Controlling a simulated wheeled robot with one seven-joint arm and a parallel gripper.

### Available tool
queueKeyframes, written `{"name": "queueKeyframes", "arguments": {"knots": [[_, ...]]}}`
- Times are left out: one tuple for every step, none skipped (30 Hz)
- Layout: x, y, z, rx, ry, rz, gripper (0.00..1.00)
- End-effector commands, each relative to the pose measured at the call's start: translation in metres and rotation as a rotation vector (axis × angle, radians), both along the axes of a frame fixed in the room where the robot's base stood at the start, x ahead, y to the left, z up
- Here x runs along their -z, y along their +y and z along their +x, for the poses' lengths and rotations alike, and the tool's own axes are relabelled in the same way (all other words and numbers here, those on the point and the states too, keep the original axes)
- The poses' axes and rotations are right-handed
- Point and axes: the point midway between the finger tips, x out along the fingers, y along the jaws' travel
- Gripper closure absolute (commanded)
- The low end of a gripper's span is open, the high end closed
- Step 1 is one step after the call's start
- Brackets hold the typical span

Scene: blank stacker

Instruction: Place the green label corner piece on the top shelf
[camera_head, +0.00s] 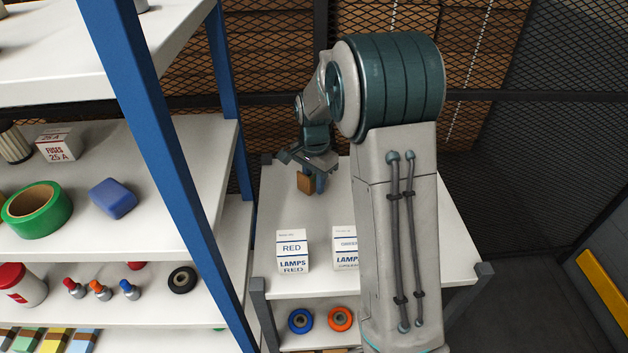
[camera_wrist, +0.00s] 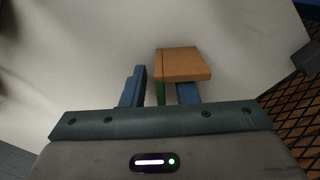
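A brown block with a green side, seemingly the green label corner piece (camera_wrist: 183,64), is at my gripper's fingertips in the wrist view. Its green side lies between the two blue fingers, and its brown part covers the tip of the right finger. A pale gap shows between the left finger and the green side. My gripper (camera_wrist: 162,92) looks open around it. In the head view the brown block (camera_head: 306,182) is beside a blue finger over the far part of the white table. I cannot tell whether it touches the table. The top shelf (camera_head: 60,55) is at upper left.
A blue-posted rack (camera_head: 160,150) stands left of the table (camera_head: 425,225). Its middle shelf holds a fuse box (camera_head: 58,146), green tape (camera_head: 37,209) and a blue block (camera_head: 112,198). Two lamp boxes (camera_head: 292,251) stand at the table's front. Mesh (camera_head: 480,60) is behind.

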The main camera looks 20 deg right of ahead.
Motion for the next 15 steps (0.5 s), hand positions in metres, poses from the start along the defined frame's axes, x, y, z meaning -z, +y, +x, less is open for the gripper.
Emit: {"name": "queueKeyframes", "arguments": {"knots": [[-0.001,0.0,0.0,0.0,0.0,0.0,0.73],[-0.002,0.0,0.0,0.0,0.0,0.0,0.73],[-0.005,0.0,0.0,0.0,0.0,0.0,0.73],[-0.007,0.0,0.0,0.0,-0.001,0.0,0.73],[-0.01,0.0,0.001,0.0,-0.003,-0.001,0.73],[-0.016,0.0,0.001,0.0,-0.005,0.0,0.73],[-0.021,0.0,0.001,0.0,-0.004,0.0,0.73],[-0.027,0.0,0.001,0.0,-0.006,0.0,0.73],[-0.035,0.0,0.001,0.0,-0.006,-0.001,0.73],[-0.042,0.0,0.001,0.0,-0.006,0.0,0.73],[-0.049,0.0,0.001,0.001,-0.006,-0.001,0.73],[-0.058,0.0,0.001,0.001,-0.007,0.0,0.73],[-0.065,0.0,0.001,0.001,-0.006,0.0,0.73],[-0.071,0.0,0.001,0.0,-0.006,0.0,0.73],[-0.08,0.0,0.001,0.0,-0.006,0.0,0.73]]}}
